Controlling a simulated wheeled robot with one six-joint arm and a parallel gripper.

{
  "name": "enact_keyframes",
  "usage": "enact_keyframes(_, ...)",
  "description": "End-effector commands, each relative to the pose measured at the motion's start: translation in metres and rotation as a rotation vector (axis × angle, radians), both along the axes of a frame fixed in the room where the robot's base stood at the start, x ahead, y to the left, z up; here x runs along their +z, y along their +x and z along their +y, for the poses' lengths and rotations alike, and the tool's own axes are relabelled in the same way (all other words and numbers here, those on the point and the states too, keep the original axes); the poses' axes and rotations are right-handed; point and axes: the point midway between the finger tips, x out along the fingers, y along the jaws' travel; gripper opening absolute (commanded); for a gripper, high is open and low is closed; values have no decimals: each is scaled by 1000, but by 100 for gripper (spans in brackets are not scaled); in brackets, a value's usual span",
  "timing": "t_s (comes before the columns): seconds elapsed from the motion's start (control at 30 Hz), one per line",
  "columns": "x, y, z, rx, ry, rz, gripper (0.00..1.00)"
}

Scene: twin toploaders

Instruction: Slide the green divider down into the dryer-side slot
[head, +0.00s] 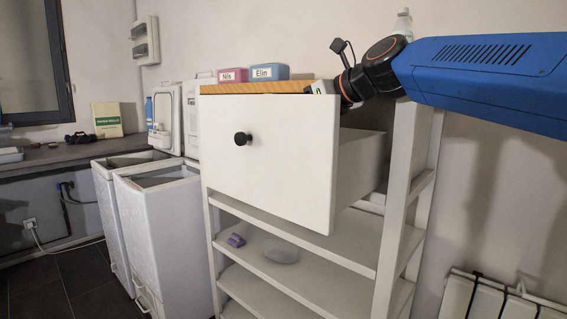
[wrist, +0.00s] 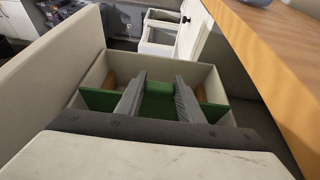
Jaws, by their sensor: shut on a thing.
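The open white drawer (head: 285,150) sticks out of a shelf unit, its black knob (head: 242,138) facing forward. The wrist view looks down into this drawer (wrist: 205,72). The green divider (wrist: 95,99) spans the drawer crosswise, with a raised green middle part (wrist: 160,106). My gripper (wrist: 160,82) is shut on that middle part, one grey finger on each side. Wooden strips show at the left wall (wrist: 110,82) and right wall (wrist: 200,92) near the divider's ends. The divider's lower edge is hidden, so I cannot tell how deep it sits. In the head view the drawer front hides the divider and fingertips.
A wooden top (wrist: 265,40) runs close along the right in the wrist view. A pink box (head: 233,75) and a blue box (head: 270,72) stand on the unit. Two white toploaders (head: 160,235) stand at the left. Shelves below hold a purple item (head: 236,240).

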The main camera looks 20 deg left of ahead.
Motion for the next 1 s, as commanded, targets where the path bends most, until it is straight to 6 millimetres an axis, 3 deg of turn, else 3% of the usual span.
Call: enact_keyframes(1.0, -25, 0, 0, 0, 0, 0, 18)
